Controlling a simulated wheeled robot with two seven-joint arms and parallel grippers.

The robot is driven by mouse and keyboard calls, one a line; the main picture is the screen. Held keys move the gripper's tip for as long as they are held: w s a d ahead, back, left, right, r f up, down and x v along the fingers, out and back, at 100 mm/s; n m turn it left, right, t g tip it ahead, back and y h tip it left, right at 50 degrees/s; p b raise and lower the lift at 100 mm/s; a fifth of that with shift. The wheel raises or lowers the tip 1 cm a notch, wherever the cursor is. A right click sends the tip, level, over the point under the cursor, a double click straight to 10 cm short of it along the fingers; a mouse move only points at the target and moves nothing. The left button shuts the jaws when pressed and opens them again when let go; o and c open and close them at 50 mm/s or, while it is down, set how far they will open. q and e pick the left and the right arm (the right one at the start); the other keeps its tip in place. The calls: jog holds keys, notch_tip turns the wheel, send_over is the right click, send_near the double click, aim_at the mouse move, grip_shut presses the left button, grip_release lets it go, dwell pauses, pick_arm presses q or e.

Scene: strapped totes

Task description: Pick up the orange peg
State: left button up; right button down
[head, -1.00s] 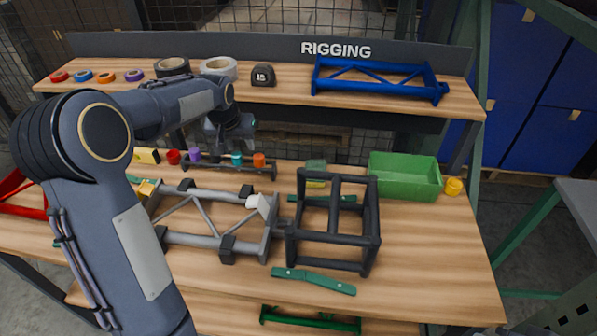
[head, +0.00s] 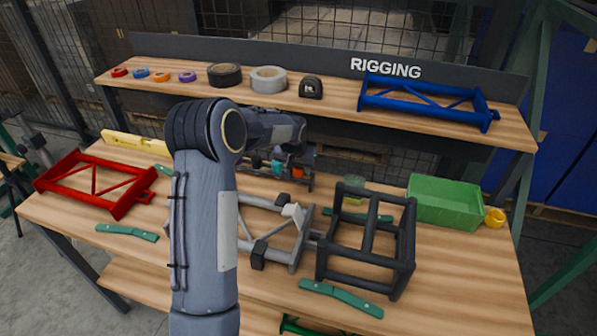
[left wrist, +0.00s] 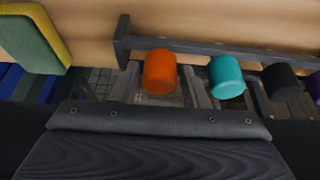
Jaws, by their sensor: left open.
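The orange peg (head: 298,172) stands in the dark peg rack (head: 250,178) at the back of the bench, partly hidden by my left gripper (head: 303,157). In the left wrist view the orange peg (left wrist: 160,72) is near the middle, just beyond the gripper's dark body. Grey finger-like bars show on either side of it, and it looks ungripped. The teal peg (left wrist: 226,76) is to its right, then a black peg (left wrist: 280,82) and a purple peg (left wrist: 317,88) at the edge. My left gripper is open. My right gripper is out of view.
A grey frame (head: 296,252) and a black cube frame (head: 365,285) stand in front of the rack. A red frame (head: 125,205) lies left. The shelf (head: 340,103) overhangs behind.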

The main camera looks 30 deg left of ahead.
pick_arm(q)
jog(key=c, duration=0.8)
jog(key=shift+o, duration=0.2)
jog(key=shift+r, duration=0.15)
jog(key=shift+r, duration=0.3)
notch_tip(320, 180, up, 2)
jog(key=shift+r, duration=0.1)
jog(key=s+d+r, duration=0.3)
jog(key=s+r, duration=0.3)
jog(key=r, duration=0.1)
jog(key=s+d+r+p, duration=0.1)
jog(key=s+d+r, duration=0.3)
jog(key=s+r, duration=0.2)
jog(key=shift+d+r+p, duration=0.2)
jog(key=shift+r+p, duration=0.1)
jog(key=shift+r, duration=0.7)
